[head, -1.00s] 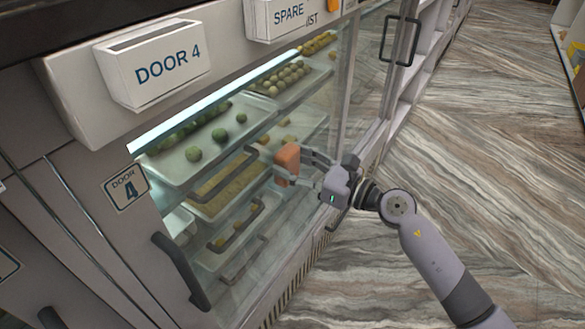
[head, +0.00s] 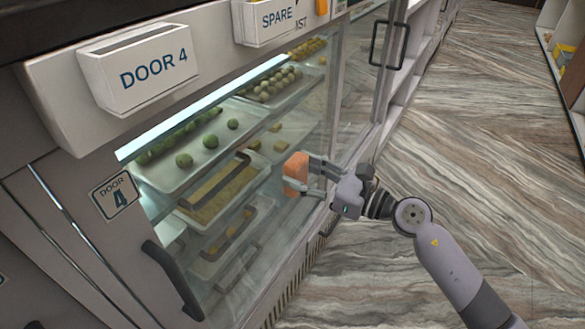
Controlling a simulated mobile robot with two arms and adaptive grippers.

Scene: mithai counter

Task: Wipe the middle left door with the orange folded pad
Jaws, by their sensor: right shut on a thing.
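The orange folded pad (head: 295,173) is in my right gripper (head: 308,176), which is shut on it. The pad is in front of the glass door (head: 285,225) of the display case, near its right part. I cannot tell whether the pad touches the glass. Trays of sweets show through the glass. The door has a dark handle (head: 172,281) at its lower left, beside a "DOOR 4" plate (head: 116,195). My left gripper is not in view.
A white "DOOR 4" box (head: 140,75) and a "SPARE" box (head: 268,22) are mounted on the ledge above the glass. Another dark handle (head: 388,45) stands out farther along the case. The wood-patterned floor (head: 480,130) to the right is clear.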

